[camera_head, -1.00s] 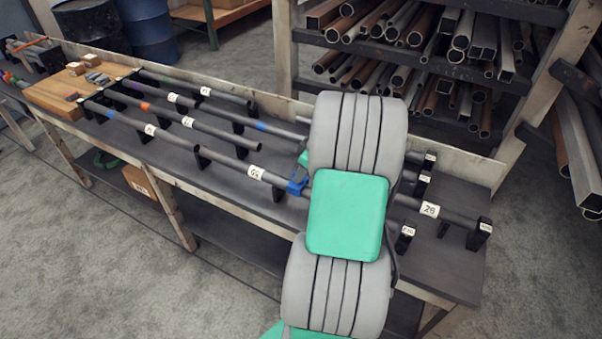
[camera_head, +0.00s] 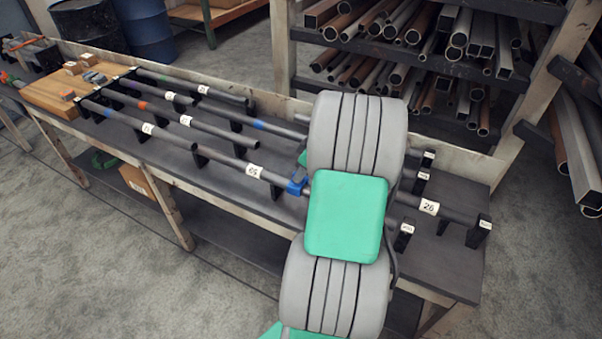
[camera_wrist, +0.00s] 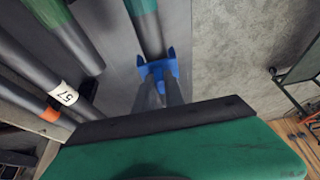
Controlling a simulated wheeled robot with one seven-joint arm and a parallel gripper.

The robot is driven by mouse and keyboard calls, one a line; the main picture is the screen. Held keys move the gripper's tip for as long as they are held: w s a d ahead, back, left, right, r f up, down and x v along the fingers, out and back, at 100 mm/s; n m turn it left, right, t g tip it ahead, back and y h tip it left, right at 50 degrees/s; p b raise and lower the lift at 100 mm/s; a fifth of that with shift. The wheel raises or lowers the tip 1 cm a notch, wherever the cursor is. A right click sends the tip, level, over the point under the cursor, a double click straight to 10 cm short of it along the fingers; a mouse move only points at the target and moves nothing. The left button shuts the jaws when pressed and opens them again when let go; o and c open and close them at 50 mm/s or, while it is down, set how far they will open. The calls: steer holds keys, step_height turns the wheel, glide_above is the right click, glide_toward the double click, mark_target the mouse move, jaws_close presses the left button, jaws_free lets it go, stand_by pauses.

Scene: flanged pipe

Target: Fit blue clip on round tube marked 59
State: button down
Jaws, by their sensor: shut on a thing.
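I cannot tell whether the clip touches or sits around that tube. My arm hides the gripper in the head view.
Several tubes lie on black supports along the bench (camera_head: 225,185). A tube marked 57 (camera_wrist: 48,78) lies left of the clip in the wrist view. A tube marked 26 (camera_head: 448,214) is right of my arm. A wooden board (camera_head: 50,97) with small parts lies far left.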

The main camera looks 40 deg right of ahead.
steer(key=shift+f, duration=0.3)
steer(key=c, duration=1.3)
jaws_free()
steer(key=shift+c, duration=0.2)
steer(key=v, duration=0.8)
steer(key=shift+b, duration=0.35)
